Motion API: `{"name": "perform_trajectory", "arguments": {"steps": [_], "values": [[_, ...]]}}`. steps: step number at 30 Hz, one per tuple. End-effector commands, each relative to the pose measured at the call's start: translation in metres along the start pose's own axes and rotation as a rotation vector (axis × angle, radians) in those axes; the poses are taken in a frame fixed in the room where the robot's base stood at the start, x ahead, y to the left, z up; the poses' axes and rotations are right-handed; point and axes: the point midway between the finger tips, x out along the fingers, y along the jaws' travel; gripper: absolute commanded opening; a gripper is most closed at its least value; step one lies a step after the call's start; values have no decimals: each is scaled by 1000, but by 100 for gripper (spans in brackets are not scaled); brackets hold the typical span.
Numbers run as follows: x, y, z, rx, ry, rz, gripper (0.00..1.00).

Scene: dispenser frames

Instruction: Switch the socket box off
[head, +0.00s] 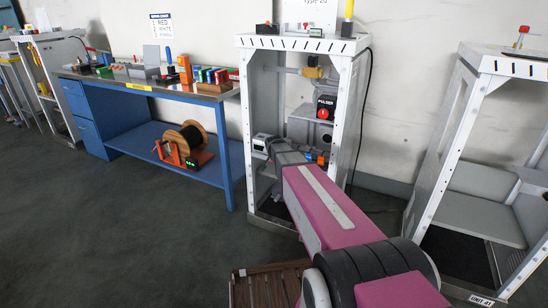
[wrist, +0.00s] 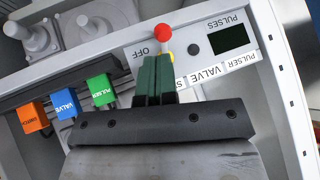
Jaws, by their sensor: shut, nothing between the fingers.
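The socket box (wrist: 215,75) is a pale panel in the wrist view, with a small dark display marked PULSES and labels reading PULSER and VALVE; a third label is mostly covered. Its switch is a lever with a red ball knob (wrist: 163,32). The word OFF stands left of the lever. Fingers hide the lever's base, so I cannot tell its setting. My gripper (wrist: 155,60) is shut and empty, its dark green fingertips just below the red knob; I cannot tell whether they touch the lever. In the head view my arm reaches into the frame, with the fingers hidden.
Orange, blue (wrist: 64,103) and green (wrist: 100,89) labelled plugs sit left of my fingers. The white dispenser frame (head: 341,110) has posts on both sides of my arm. A blue workbench (head: 160,85) stands left, another frame (head: 435,150) right. A wooden slatted crate (head: 245,290) lies in front.

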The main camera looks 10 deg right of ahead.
Motion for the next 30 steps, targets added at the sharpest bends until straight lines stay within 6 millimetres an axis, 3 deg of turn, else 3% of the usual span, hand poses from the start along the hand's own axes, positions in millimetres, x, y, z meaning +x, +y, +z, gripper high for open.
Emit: {"name": "perform_trajectory", "arguments": {"steps": [11, 15, 24, 30], "values": [[-18, 12, 2, 0, 0, 0, 0], [-38, 23, 4, -1, 0, -1, 0], [-95, 24, 33, -2, 0, -2, 0], [-118, 24, 44, -1, -1, -2, 0]]}}
